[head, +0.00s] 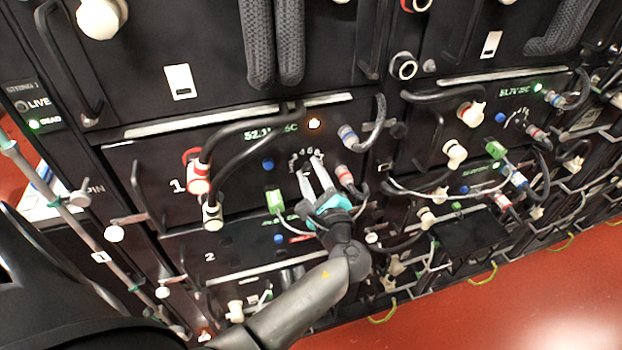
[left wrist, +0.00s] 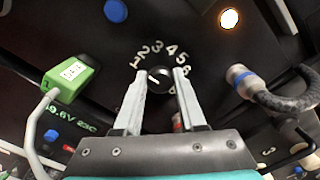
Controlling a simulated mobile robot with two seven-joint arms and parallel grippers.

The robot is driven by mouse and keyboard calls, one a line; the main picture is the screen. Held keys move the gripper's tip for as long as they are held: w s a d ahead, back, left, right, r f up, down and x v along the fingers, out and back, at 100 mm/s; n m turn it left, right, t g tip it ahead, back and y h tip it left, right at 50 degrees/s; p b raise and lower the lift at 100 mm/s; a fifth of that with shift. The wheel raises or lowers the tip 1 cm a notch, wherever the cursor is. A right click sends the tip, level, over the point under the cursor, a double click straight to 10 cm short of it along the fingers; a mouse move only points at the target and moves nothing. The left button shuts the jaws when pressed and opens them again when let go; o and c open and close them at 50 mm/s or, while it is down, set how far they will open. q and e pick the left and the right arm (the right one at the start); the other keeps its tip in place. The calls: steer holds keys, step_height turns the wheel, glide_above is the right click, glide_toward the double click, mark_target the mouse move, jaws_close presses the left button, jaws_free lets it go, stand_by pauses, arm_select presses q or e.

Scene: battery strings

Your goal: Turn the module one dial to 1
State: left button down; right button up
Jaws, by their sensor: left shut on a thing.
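Module one (head: 235,150) is the black panel marked 1, with a green readout and a lit amber lamp (head: 314,124). Its dial, a small black knob (left wrist: 159,78) with a white mark, shows in the left wrist view under an arc of white numbers starting with 1 at the left. The white mark slants to the upper left; its exact number is hard to tell. My left gripper (head: 306,164) reaches the panel, and its two pale fingers (left wrist: 160,85) are shut on the dial, one on each side. In the head view the fingers mostly cover the dial. My right gripper is not in view.
A green plug (left wrist: 70,78) sits left of the dial, and a grey-and-blue cable connector (left wrist: 240,80) right of it. A blue button (head: 267,165) is nearby. Black cables (head: 235,130) loop across module one. Module two (head: 235,245) lies below; the red floor (head: 480,310) is clear.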

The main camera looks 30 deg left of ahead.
arm_select(q)
steer(key=shift+f+n+b, duration=0.1)
steer(key=shift+n+b, duration=0.55)
steer(key=shift+n, duration=0.35)
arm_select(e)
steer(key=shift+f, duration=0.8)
arm_select(q)
steer(key=c, duration=0.5)
jaws_free()
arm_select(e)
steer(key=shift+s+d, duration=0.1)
